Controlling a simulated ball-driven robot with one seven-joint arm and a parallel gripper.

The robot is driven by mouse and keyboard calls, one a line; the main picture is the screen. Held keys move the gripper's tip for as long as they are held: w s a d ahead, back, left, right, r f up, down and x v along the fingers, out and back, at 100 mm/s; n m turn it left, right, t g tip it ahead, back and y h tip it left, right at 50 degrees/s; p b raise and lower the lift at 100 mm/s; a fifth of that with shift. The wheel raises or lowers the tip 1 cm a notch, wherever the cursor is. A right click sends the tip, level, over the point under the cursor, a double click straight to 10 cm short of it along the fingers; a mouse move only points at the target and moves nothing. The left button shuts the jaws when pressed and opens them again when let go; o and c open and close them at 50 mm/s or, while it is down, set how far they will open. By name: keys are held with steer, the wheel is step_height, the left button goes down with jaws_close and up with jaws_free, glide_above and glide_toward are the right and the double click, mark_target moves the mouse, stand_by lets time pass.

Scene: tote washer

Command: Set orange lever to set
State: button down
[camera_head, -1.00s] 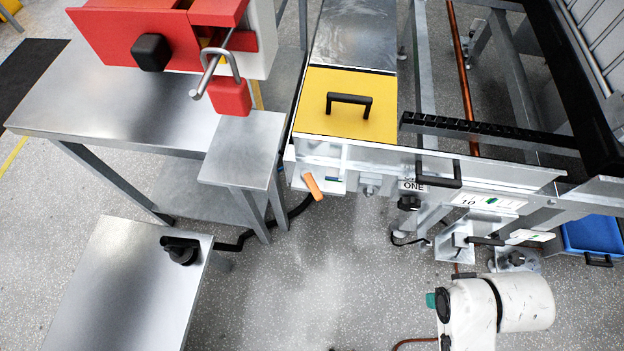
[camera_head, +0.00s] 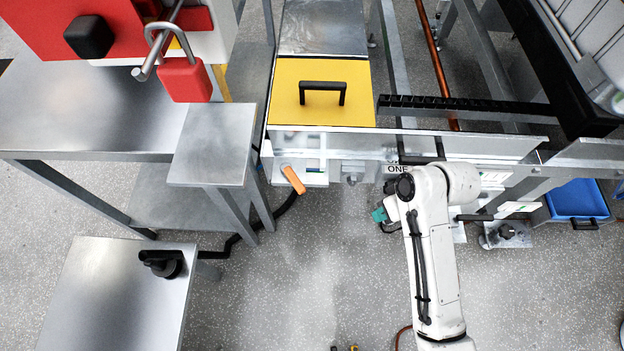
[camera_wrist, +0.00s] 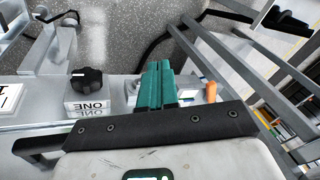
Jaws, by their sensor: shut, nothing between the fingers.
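The orange lever (camera_head: 293,180) sits on the front of the machine, below the yellow panel, and slants down to the right. It also shows small in the wrist view (camera_wrist: 211,92), just right of my fingers. My gripper (camera_wrist: 157,83) has teal fingers that are shut together with nothing between them. In the head view, my gripper (camera_head: 379,214) is partly hidden by my arm and stands to the right of the lever, apart from it. I cannot read any marking for the set position.
A black knob (camera_wrist: 87,80) with a ONE label is left of my fingers in the wrist view. The yellow panel (camera_head: 320,92) has a black handle. A metal side table (camera_head: 208,145) stands left of the lever. Open floor lies in front of the machine.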

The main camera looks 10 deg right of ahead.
steer(key=w+a+r+n+y+b, duration=0.2)
steer(key=w+a+n+y+b, duration=0.1)
steer(key=w, duration=1.1)
steer(key=shift+w+a+r, duration=0.2)
steer(key=shift+w+a, duration=0.1)
steer(key=shift+a, duration=0.4)
steer(key=b, duration=0.2)
glide_toward(312, 184)
steer(key=w+f, duration=0.1)
steer(key=w+a+f, duration=0.1)
steer(key=f, duration=0.1)
steer(key=w+f, duration=0.1)
steer(key=shift+a+f, duration=0.2)
steer(key=shift+a, duration=0.2)
steer(key=shift+s+a, duration=0.25)
steer(key=shift+a, duration=0.3)
steer(key=shift+s+a, duration=0.25)
steer(key=shift+a, duration=0.3)
steer(key=shift+s+a, duration=0.3)
steer(key=shift+a, duration=0.45)
steer(key=shift+s+r+p, duration=0.1)
steer(key=shift+p, duration=0.4)
